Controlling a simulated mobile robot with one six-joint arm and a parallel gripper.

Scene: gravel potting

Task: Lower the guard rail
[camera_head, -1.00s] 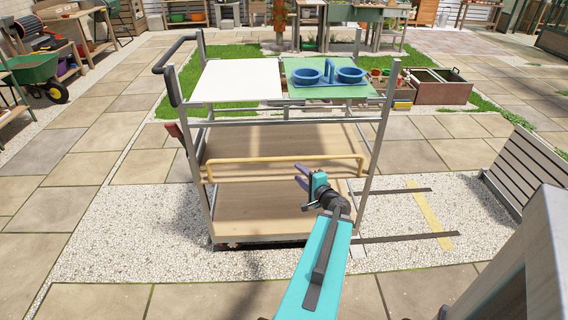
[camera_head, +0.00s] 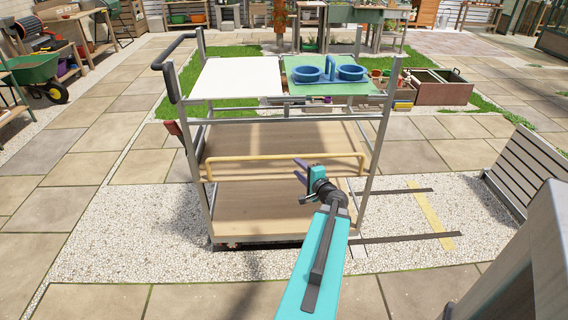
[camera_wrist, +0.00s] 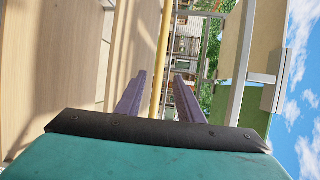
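The guard rail is a thin yellow bar (camera_head: 250,158) along the front of the cart's middle shelf. It stands up above the shelf edge, with bent ends at left and right. My gripper (camera_head: 299,170) is in front of the rail's right half, with purple fingers pointing at the cart. In the wrist view my gripper (camera_wrist: 158,90) is open, and the yellow rail (camera_wrist: 161,55) runs through the gap between its fingers. I cannot tell whether the fingertips reach past the rail. No contact is clear.
The metal cart has a white top panel (camera_head: 237,79), a green panel (camera_head: 300,91) with a blue double-ring holder (camera_head: 329,75), and a wooden lower shelf (camera_head: 265,206). A slatted planter (camera_head: 525,170) stands at right. Gravel lies around the cart.

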